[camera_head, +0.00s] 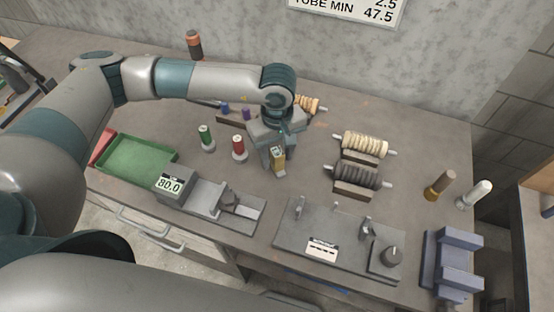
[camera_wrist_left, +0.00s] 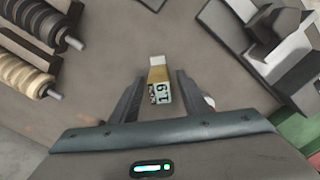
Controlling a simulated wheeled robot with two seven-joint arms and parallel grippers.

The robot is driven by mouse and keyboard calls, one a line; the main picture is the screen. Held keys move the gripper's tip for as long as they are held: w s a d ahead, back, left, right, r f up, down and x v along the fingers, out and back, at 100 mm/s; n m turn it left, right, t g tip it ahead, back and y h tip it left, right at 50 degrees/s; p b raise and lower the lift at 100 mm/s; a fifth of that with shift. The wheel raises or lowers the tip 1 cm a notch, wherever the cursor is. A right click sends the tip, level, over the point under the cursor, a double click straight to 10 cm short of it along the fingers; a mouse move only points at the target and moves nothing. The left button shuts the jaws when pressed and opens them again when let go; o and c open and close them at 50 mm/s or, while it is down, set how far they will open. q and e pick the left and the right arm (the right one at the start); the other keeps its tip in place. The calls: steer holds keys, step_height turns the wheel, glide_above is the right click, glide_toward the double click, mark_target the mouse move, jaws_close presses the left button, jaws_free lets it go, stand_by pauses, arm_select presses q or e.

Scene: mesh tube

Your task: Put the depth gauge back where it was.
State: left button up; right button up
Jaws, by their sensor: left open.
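The depth gauge (camera_head: 278,158) looks like a small yellow and grey block with a display, near the middle of the table. In the left wrist view the gauge (camera_wrist_left: 158,82) shows a reading of 1.9. My left gripper (camera_head: 271,153) is open above the table, and the wrist view shows its two fingers (camera_wrist_left: 158,88) on either side of the gauge, with a gap at each side. The gripper hides part of the gauge in the head view. My right gripper is not in view.
Green (camera_head: 205,138) and red (camera_head: 239,147) cylinders stand left of the gripper. Ribbed rollers (camera_head: 362,146) lie right. In front are a device reading 80.0 (camera_head: 175,187) and a grey fixture plate (camera_head: 300,262). A green tray (camera_head: 135,158) lies left; a blue-grey holder (camera_head: 455,262) stands right.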

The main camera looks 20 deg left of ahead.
arm_select(q)
step_height(320, 180, up, 8)
steer(key=b, duration=0.3)
steer(key=shift+r+b, duration=0.2)
steer(key=shift+b, duration=0.1)
steer(key=shift+r, duration=0.75)
stand_by(0.4)
